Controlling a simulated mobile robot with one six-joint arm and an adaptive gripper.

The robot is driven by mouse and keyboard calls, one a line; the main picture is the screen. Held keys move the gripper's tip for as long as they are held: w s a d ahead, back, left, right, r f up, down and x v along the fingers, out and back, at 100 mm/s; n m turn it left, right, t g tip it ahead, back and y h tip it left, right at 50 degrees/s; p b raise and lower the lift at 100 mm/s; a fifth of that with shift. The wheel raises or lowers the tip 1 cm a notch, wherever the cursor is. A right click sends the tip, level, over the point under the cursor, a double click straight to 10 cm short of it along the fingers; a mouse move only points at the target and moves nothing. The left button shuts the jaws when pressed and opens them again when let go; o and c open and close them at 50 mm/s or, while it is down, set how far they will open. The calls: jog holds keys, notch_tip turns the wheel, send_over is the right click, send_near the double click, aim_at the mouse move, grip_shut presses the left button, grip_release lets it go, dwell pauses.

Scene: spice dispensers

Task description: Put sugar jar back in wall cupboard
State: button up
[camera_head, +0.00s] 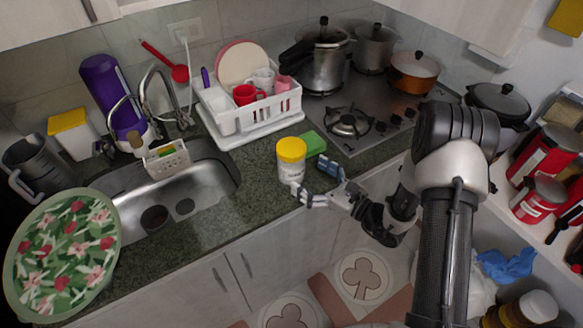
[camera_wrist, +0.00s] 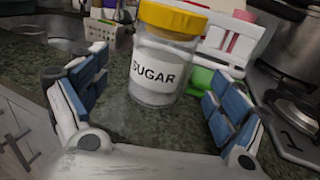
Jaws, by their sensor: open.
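The sugar jar (camera_head: 291,160) stands upright on the dark counter between the sink and the stove. It is clear with a yellow lid and a "SUGAR" label, and it fills the middle of the wrist view (camera_wrist: 160,72). My gripper (camera_head: 314,180) is open at the jar's near right side, low over the counter edge. In the wrist view its two blue-padded fingers (camera_wrist: 150,105) are spread to the left and right of the jar, with gaps on both sides. The white cupboard underside (camera_head: 440,25) shows at the top right; its inside is not visible.
A green sponge (camera_head: 312,142) lies just behind the jar. A white dish rack (camera_head: 250,108) stands behind, with the stove (camera_head: 350,125) and pots to its right. The sink (camera_head: 165,190) is left. Red tins (camera_head: 545,155) stand on a right-hand shelf.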

aim_at(292, 163)
jog(key=shift+b+x, duration=0.9)
jog(key=shift+x, duration=2.65)
jog(key=shift+w+d, duration=0.15)
jog(key=shift+c, duration=0.4)
jog(key=c, duration=1.6)
jog(key=shift+c, duration=1)
jog(key=shift+r, duration=0.2)
